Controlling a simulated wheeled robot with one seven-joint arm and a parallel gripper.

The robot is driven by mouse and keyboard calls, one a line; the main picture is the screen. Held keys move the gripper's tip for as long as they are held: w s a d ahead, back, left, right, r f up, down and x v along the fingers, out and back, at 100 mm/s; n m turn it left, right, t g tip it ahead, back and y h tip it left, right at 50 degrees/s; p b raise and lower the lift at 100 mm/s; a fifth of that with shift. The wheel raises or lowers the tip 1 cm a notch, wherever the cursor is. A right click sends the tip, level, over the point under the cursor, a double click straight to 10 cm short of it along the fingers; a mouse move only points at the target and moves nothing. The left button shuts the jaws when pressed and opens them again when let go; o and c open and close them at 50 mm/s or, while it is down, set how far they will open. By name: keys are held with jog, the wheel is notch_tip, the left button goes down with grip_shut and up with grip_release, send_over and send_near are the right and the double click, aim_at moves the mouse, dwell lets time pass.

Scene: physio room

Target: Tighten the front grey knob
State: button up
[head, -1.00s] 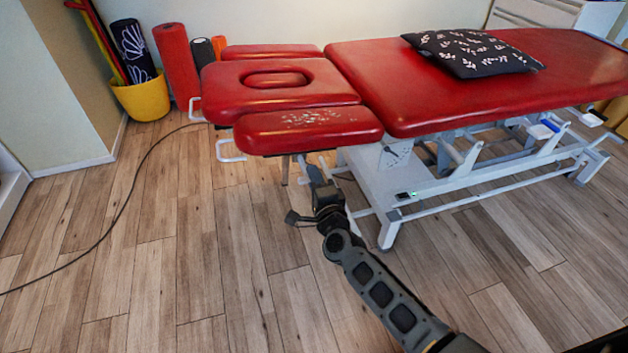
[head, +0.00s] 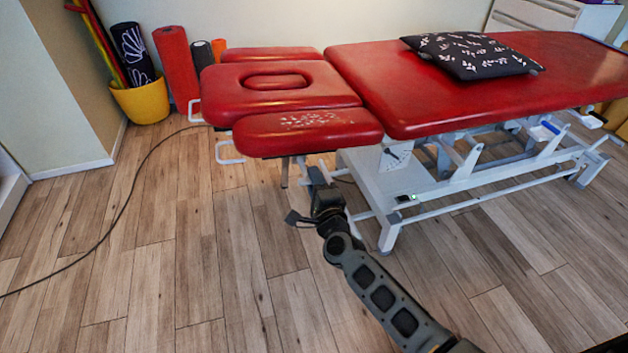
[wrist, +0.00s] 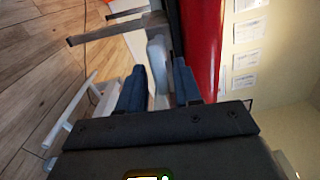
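The red treatment table (head: 470,85) has a split head end, and my gripper (head: 317,174) is below its front armrest pad (head: 308,132). In the wrist view, a pale grey rounded part (wrist: 158,62), which looks like the grey knob, lies between the two blue fingers of my gripper (wrist: 160,72). The fingers stand apart on either side of it, and I cannot tell whether either one touches it. In the head view the knob is hidden by the pad and my gripper.
The table's white frame (head: 400,200) stands close right of my gripper. White handle loops (head: 229,155) hang at the left end. A black cable (head: 120,205) crosses the wood floor. A yellow bucket (head: 143,102) and rolls stand at the back left.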

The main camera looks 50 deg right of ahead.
jog(key=shift+o, duration=0.6)
jog(key=v, duration=0.7)
jog(key=shift+s+a+p, duration=0.25)
jog(key=shift+s+p, duration=0.1)
